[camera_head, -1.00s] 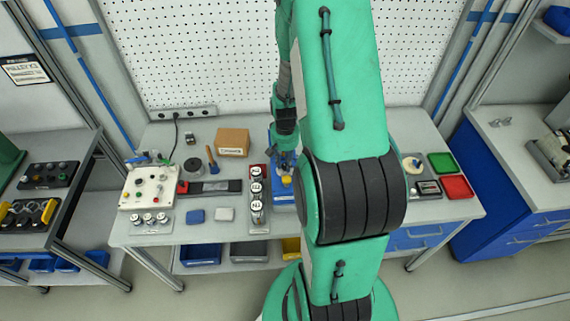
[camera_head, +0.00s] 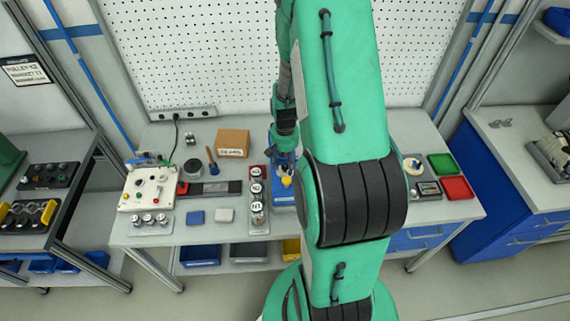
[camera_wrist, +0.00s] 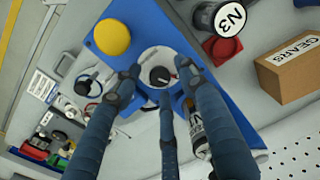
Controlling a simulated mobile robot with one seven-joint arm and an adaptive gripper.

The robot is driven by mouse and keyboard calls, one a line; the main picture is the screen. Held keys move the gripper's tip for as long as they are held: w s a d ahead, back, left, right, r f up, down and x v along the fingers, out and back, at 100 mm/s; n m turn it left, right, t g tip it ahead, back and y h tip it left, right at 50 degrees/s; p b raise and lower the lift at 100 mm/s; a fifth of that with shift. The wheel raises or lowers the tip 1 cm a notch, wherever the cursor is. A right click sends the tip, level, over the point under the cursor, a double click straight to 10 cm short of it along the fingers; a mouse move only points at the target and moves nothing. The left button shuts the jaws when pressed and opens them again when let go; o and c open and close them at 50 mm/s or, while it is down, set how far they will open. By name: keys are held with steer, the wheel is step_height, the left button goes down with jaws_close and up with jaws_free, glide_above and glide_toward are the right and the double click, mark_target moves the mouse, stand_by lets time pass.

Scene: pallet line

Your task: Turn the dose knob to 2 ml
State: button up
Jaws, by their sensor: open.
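The dose knob (camera_wrist: 160,76) is a small black knob with a pale mark, on a round white dial (camera_wrist: 152,56) of a blue device (camera_wrist: 110,42). A big yellow button (camera_wrist: 113,37) is beside the dial. In the head view the blue device (camera_head: 283,196) stands mid-table, partly hidden by my arm. My gripper (camera_wrist: 160,82) is open, with its dark blue fingers spread around the knob; whether any finger touches it I cannot tell. The dial's numbers are too small to read. In the head view my gripper (camera_head: 284,158) is just above the device.
A row of labelled cylinders (camera_head: 257,190) stands left of the device. A cardboard box (camera_head: 233,142) is behind it. A control panel (camera_head: 149,188) is at the left of the table. Red (camera_head: 457,187) and green (camera_head: 442,163) trays lie at the right. The front table edge is mostly clear.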

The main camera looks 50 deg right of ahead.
mark_target(285, 166)
steer(key=shift+r, duration=0.15)
step_height(285, 166, up, 12)
stand_by(0.6)
steer(key=shift+f, duration=0.2)
steer(key=shift+r, duration=0.1)
